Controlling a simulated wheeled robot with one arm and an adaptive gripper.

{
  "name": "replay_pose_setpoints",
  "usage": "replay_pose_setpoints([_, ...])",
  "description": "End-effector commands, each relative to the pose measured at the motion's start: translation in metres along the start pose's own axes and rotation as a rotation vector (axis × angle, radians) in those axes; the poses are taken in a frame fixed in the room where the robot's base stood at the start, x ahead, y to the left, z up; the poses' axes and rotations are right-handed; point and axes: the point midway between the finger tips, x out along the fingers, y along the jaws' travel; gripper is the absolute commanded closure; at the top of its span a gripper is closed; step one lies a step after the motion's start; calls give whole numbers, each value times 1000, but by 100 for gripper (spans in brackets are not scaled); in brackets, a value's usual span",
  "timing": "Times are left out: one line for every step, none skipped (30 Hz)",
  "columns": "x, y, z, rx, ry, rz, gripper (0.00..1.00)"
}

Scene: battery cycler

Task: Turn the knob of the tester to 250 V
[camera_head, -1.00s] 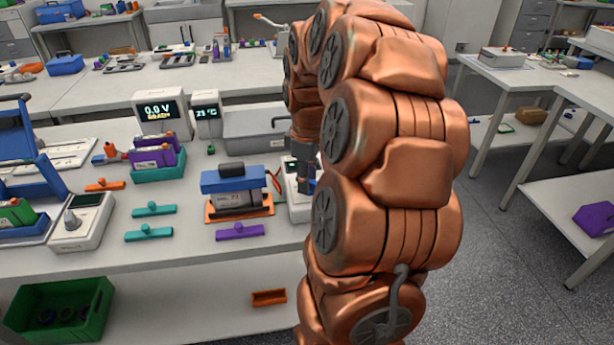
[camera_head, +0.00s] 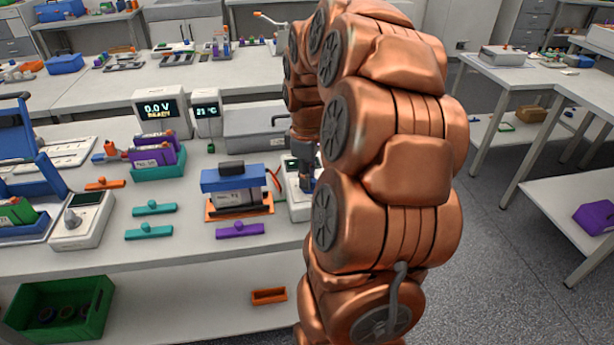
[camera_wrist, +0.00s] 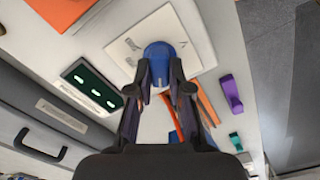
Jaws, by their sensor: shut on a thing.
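The tester is a white box (camera_head: 298,204) at the right end of the bench in the head view, partly hidden by my arm. Its dark display shows green marks in the wrist view (camera_wrist: 92,88). A blue knob (camera_wrist: 160,55) stands on a pale square plate (camera_wrist: 122,47) with a few dark marks; I cannot read them. My gripper (camera_wrist: 160,88) is shut on the blue knob, with one dark finger on each side. In the head view my gripper (camera_head: 305,178) is over the tester, its fingertips mostly hidden.
A blue-topped battery fixture (camera_head: 232,179) on an orange tray stands just left of the tester. A grey case (camera_head: 250,130) is behind. A monitor (camera_head: 160,112) reads 0.0 V. A second white device with a knob (camera_head: 80,222) is farther left.

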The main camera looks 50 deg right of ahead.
Motion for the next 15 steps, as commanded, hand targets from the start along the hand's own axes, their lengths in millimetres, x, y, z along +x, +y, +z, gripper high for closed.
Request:
replay_pose_setpoints([0, 0, 0, 2, 0, -1, 100])
replay_pose_setpoints([0, 0, 0, 5, 0, -1, 100])
replay_pose_setpoints([1, 0, 0, 10, 0, -1, 100])
replay_pose_setpoints([1, 0, 0, 16, 0, -1, 100])
replay_pose_setpoints([1, 0, 0, 23, -1, -1, 100])
replay_pose_setpoints([2, 0, 0, 35, -1, -2, 100])
replay_pose_setpoints([2, 0, 0, 45, -1, -2, 100])
replay_pose_setpoints([2, 0, 0, 58, -1, -2, 100])
replay_pose_setpoints([3, 0, 0, 77, -1, -2, 100])
replay_pose_setpoints([3, 0, 0, 94, -1, -1, 100])
replay_pose_setpoints([3, 0, 0, 113, -1, -1, 100])
replay_pose_setpoints([4, 1, 0, 140, 0, 0, 100])
replay_pose_setpoints([4, 1, 0, 161, 0, 1, 100])
replay_pose_setpoints([4, 2, 0, 185, 0, 2, 100])
replay_pose_setpoints([4, 2, 0, 218, 1, 3, 100])
